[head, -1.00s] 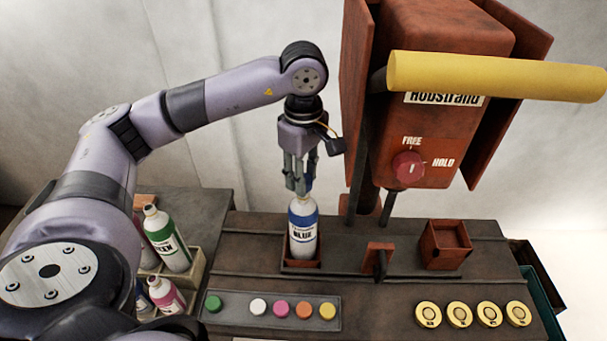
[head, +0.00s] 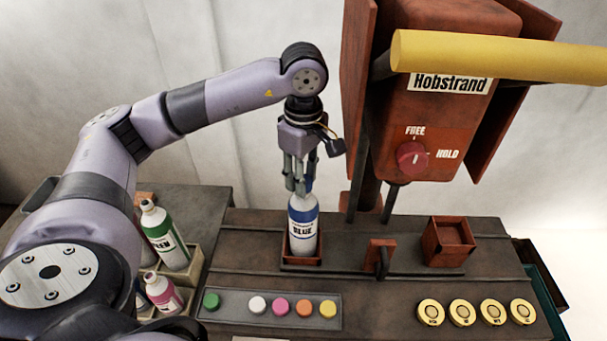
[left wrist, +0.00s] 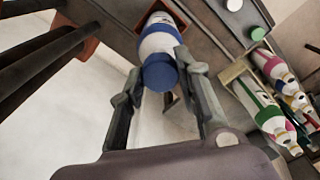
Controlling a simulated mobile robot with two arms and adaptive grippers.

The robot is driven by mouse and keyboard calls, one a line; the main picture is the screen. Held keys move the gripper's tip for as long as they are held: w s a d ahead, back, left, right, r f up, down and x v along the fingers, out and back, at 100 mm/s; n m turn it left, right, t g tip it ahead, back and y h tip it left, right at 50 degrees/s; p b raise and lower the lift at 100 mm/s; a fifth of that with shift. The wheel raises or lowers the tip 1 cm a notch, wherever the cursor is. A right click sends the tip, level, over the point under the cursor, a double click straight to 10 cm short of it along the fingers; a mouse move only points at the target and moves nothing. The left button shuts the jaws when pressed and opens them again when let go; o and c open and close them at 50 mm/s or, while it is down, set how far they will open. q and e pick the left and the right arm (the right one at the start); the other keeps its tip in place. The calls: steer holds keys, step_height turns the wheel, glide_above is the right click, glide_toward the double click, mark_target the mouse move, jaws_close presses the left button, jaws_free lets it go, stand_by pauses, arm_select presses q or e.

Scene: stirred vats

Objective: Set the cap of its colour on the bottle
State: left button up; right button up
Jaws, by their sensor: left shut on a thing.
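The bottle labelled BLUE (head: 303,232) stands upright in a rust-red square holder (head: 301,262) on the bench. My left gripper (head: 300,190) points down directly over the bottle's top, shut on the blue cap. In the left wrist view the blue cap (left wrist: 160,72) is between the two fingers (left wrist: 160,80), lined up with the white and blue bottle (left wrist: 160,40) behind it. The fingers hide the bottle's mouth in the head view, so I cannot tell whether the cap is seated. My right gripper is not in view.
A tray (head: 232,318) holds green, white, pink, orange and yellow caps. Green (head: 165,236) and pink (head: 163,293) bottles stand in crates at the left. A rust-red machine (head: 430,130) with a yellow bar and a FREE/HOLD knob (head: 412,158) rises right of my gripper. Several gold discs (head: 463,312) lie front right.

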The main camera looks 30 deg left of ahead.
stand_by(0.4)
arm_select(q)
steer(key=o, duration=0.8)
step_height(320, 180, up, 12)
stand_by(0.4)
